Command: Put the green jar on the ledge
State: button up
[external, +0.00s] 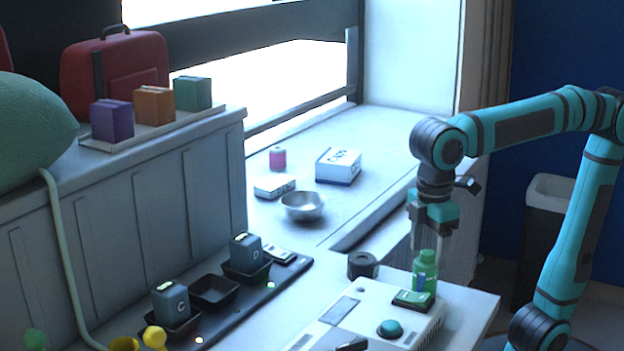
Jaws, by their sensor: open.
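The green jar (427,262) stands upright at the right of the white counter, just behind the white device. It has a green cap and a blue-and-white label, and its lower part is partly hidden. My gripper (428,244) points down directly over it, open, with its fingers at about the height of the jar's cap. I cannot tell whether the fingers touch the jar. The ledge (395,130) is the pale windowsill at the back, left of my arm.
On the ledge are a pink jar (277,158), two white boxes (338,166) (274,186) and a metal bowl (302,205); its right side is clear. A dark round container (362,265) stands left of the jar. A white device (345,322) sits in front. A black charging rack (215,312) lies left.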

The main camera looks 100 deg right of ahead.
notch_tip(320, 180, up, 6)
jog(key=shift+f, duration=0.15)
jog(key=shift+s+d+f+t, duration=0.2)
jog(key=shift+d+t, duration=0.35)
jog(key=shift+t, duration=0.45)
jog(key=s+d+r+m+t, duration=0.2)
jog(key=s+d+r+t, duration=0.3)
jog(key=t, duration=1)
jog(key=s+d, duration=0.2)
jog(key=s, duration=0.2)
jog(key=shift+r, duration=0.2)
jog(key=shift+o, duration=0.2)
jog(key=shift+d, duration=0.1)
